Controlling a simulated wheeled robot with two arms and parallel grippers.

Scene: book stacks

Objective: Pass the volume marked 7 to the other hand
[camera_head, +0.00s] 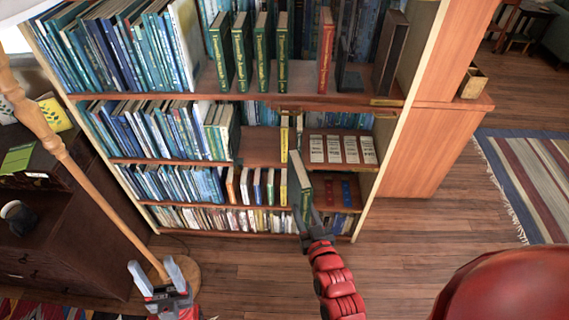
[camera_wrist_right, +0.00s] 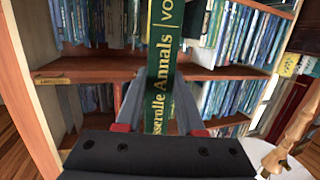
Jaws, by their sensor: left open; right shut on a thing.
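My right gripper (camera_head: 308,212) is shut on a green book (camera_head: 300,181) in front of the lower shelves. In the right wrist view the fingers (camera_wrist_right: 160,98) clasp the green book (camera_wrist_right: 166,50) by its spine, which reads "Annals" and "VO" in yellow. The volume number is cut off at the top of that view, so I cannot tell whether it is 7. My left gripper (camera_head: 160,275) is open and empty at the lower left, well apart from the book.
The bookcase (camera_head: 390,140) fills the middle, with green volumes (camera_head: 240,50) and a red one (camera_head: 326,48) on an upper shelf. A wooden pole (camera_head: 90,190) and a dark cabinet (camera_head: 60,235) are at left. Floor (camera_head: 400,240) is clear at right.

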